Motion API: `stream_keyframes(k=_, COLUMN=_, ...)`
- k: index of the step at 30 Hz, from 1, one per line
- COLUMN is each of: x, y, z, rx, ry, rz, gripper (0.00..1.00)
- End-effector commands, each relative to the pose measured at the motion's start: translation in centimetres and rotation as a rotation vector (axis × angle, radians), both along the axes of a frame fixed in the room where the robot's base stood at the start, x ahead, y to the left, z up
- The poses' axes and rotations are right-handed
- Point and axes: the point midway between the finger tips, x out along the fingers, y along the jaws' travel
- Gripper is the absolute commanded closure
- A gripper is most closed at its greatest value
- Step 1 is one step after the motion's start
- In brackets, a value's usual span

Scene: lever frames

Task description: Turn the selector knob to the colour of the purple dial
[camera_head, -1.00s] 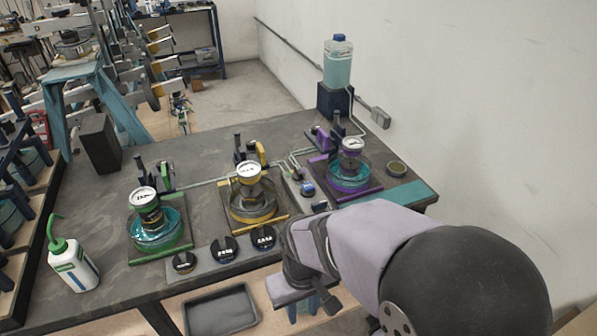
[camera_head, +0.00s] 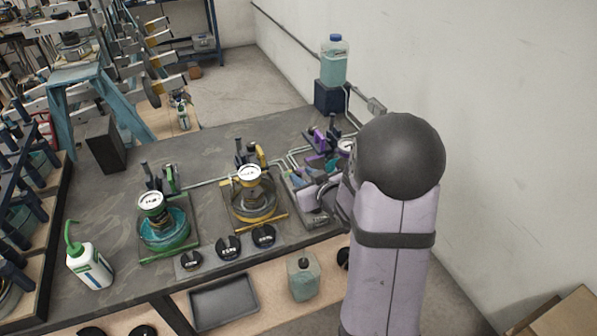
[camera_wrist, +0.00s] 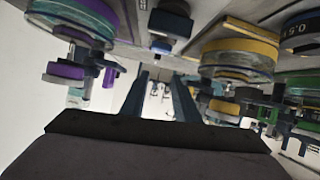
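The purple dial (camera_head: 346,146) is mostly hidden behind my arm in the head view, with only a sliver of its pale face showing. In the wrist view a teal and purple round unit (camera_wrist: 75,15) is at the upper left. A small dark and blue knob (camera_wrist: 170,20), which looks like the selector, is at the top middle of the wrist view. Its setting cannot be read. My gripper (camera_wrist: 160,85) is open, with its two fingers apart and nothing between them. The knob appears beyond the fingertips. In the head view my wrist covers the knob's place.
The yellow dial (camera_head: 249,173) stands left of my wrist and the green dial (camera_head: 151,200) farther left. Several black knobs (camera_head: 229,247) line the table's front edge. A squeeze bottle (camera_head: 88,265) stands at the left. A tank (camera_head: 334,60) stands at the back.

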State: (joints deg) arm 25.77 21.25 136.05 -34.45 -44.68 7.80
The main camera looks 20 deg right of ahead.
Motion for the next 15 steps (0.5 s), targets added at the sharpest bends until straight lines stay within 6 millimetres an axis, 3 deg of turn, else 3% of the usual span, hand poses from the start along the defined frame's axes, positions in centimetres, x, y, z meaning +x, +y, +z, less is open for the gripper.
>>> stream_keyframes(k=3, x=-0.40, y=-0.80, z=-1.28, rx=0.067, ry=-0.032, rz=-0.036, gripper=0.72)
stream_keyframes(k=15, x=0.03, y=-1.07, z=-1.72, rx=0.101, ry=-0.054, rz=-0.052, gripper=0.72)
